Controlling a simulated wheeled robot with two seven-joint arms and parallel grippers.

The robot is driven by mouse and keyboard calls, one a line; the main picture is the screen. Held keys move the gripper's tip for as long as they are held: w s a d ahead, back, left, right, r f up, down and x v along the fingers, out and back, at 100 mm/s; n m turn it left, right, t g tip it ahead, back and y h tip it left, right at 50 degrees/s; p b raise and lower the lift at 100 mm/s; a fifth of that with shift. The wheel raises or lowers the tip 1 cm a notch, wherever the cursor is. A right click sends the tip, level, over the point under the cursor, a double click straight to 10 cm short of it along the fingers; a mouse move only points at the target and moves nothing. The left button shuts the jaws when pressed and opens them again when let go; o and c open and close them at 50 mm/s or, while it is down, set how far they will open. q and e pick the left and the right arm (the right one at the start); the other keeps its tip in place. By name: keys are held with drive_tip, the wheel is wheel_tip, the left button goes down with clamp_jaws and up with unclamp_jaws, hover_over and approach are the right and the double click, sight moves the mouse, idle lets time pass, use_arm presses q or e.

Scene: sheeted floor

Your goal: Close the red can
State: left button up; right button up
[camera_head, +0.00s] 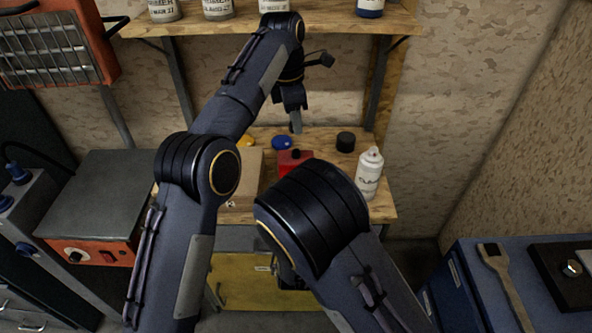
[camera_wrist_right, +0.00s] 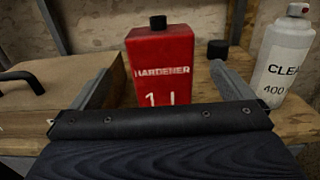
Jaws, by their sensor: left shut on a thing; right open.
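The red can (camera_head: 290,163) stands upright on the wooden bench. In the right wrist view the red can (camera_wrist_right: 163,65) reads "HARDENER 1 L" and has a small black cap or spout (camera_wrist_right: 158,22) on top; I cannot tell which. My right gripper (camera_wrist_right: 160,70) is open, its fingers apart to the left and right of the can; it is hidden behind my arm in the head view. My left gripper (camera_head: 296,128) points down over the bench, above and behind the can in the picture.
A cardboard box (camera_head: 241,190) is left of the red can. A shelf (camera_head: 345,20) with several cans hangs above the bench.

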use_arm(q)
drive_tip(key=shift+s, duration=0.2)
drive_tip(key=shift+w, duration=0.1)
use_arm(e)
drive_tip(key=w, duration=1.2)
drive_tip(key=shift+s, duration=0.1)
drive_tip(key=c, duration=1.2)
use_arm(q)
hover_over(298, 152)
drive_tip(key=shift+a+f, duration=0.15)
drive_tip(key=shift+f, duration=1.1)
drive_tip(key=shift+a+f, duration=0.15)
drive_tip(key=shift+f, duration=1.05)
